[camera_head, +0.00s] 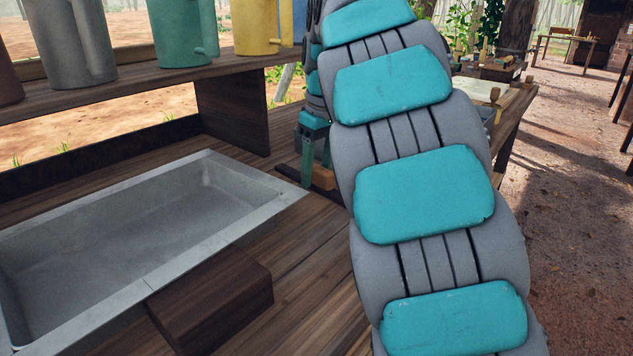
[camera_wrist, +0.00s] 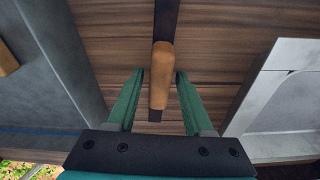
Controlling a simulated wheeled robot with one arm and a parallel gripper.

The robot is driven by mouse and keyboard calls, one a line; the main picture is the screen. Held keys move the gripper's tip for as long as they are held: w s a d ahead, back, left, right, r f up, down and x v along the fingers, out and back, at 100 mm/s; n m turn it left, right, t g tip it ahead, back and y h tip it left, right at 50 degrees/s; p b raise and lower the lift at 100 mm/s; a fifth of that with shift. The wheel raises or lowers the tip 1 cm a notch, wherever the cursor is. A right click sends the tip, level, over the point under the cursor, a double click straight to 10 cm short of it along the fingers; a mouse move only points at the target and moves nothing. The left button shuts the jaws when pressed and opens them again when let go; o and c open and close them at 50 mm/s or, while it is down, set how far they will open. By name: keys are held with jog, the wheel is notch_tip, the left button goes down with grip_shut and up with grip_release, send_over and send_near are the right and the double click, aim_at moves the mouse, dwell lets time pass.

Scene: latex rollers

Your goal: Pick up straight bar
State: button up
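The straight bar appears to be a dark flat strip (camera_wrist: 167,18) with a wooden handle (camera_wrist: 161,75), lying on the plank worktop. In the wrist view the handle points toward my gripper (camera_wrist: 160,73), whose two green fingers are open on either side of it, with gaps on both sides. I cannot tell how far above the handle the fingertips are. In the head view my gripper (camera_head: 316,170) is low over the worktop beyond my arm, by the wooden handle (camera_head: 323,177) and dark strip (camera_head: 291,175). My arm hides part of this area.
A metal basin (camera_head: 215,162) is set into the worktop on the left; its rim also shows in the wrist view (camera_wrist: 292,82). A dark wooden block (camera_head: 215,300) stands in front. Grey, green and yellow jugs (camera_head: 255,25) stand on a raised shelf (camera_head: 150,85).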

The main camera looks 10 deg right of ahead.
aim_at(317, 166)
grip_shut()
jog(key=shift+r, duration=0.2)
dwell(0.6)
jog(key=shift+r, duration=1.55)
jog(key=shift+s+d, duration=0.1)
jog(key=s+d+b, duration=0.1)
jog(key=s+d, duration=0.2)
jog(key=s, duration=0.1)
jog(key=s+d+b, duration=0.1)
jog(key=s+d, duration=0.3)
jog(key=s, duration=0.1)
jog(key=s+d+b, duration=0.1)
jog(key=s+d, duration=0.2)
jog(key=s, duration=0.2)
jog(key=shift+s+d, duration=0.2)
